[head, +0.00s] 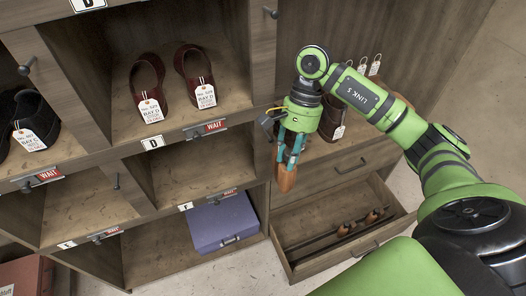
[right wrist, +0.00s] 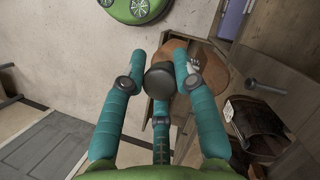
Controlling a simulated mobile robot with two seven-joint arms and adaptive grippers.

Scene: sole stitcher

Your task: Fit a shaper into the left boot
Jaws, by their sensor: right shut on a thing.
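My right gripper (head: 289,160) is shut on a brown wooden shaper (head: 287,179), which hangs below its teal fingers, in front of the cubbies. In the right wrist view the fingers (right wrist: 160,85) close around the shaper's dark round knob (right wrist: 160,80), with its brown wooden part (right wrist: 180,58) beyond. Dark brown boots (head: 331,118) stand on the right-hand shelf, partly hidden behind my gripper and arm. A tagged boot (right wrist: 257,130) shows at the right of the right wrist view. I cannot tell which boot is the left one. The held shaper is apart from the boots. My left gripper is not in view.
An open drawer (head: 286,262) below the boots holds dark rods with brown ends (head: 345,229). A closed drawer (head: 330,172) lies above it. Tagged red shoes (head: 146,78) stand in an upper left cubby.

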